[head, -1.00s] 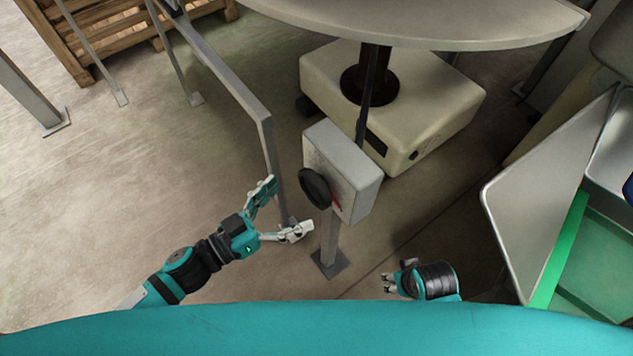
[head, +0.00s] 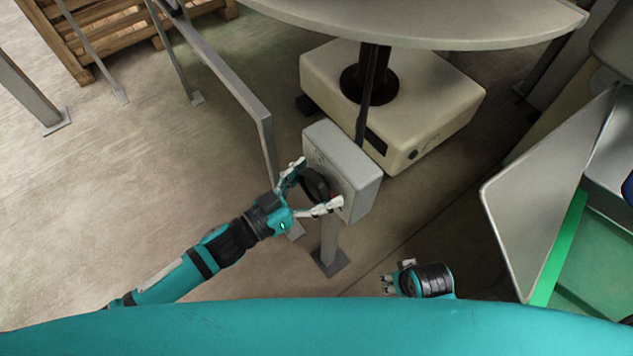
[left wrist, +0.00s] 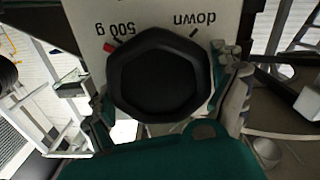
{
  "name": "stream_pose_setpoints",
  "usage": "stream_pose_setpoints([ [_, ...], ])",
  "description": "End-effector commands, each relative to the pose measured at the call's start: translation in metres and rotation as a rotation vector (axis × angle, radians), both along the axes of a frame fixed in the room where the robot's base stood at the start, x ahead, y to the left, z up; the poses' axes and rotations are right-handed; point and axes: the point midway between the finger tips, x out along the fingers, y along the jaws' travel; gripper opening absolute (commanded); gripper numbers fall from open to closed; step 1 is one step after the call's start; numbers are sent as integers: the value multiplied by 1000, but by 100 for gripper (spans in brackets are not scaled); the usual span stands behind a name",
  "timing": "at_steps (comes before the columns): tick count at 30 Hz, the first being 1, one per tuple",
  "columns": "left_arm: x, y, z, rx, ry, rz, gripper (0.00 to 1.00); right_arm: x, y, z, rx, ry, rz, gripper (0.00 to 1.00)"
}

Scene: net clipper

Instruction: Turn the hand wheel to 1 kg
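The black hand wheel (head: 316,185) sits on the front of a grey box (head: 348,165) on a post. In the left wrist view the wheel (left wrist: 160,75) is a dark polygonal knob. Upside-down labels "500 g" and "down" show beside it, with a red mark near "500 g" and a dark tick near "down". No 1 kg label is visible. My left gripper (head: 316,188) is open around the wheel, one finger on each side; whether they touch it is unclear. My right gripper (head: 387,284) is low near my base, away from the box; its opening is unclear.
A pale round table (head: 430,25) on a cream base (head: 430,110) stands behind the box. A grey rail (head: 225,75) runs to the left of the box. A metal panel and green bin (head: 590,260) are at right.

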Motion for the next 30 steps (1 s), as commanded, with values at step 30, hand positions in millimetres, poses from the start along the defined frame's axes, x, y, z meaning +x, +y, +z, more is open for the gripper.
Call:
stream_pose_setpoints([
  [30, 1, 1, -1, -153, 210, 3, 57, 0, 0, 5, -1, 3, -2, 40],
])
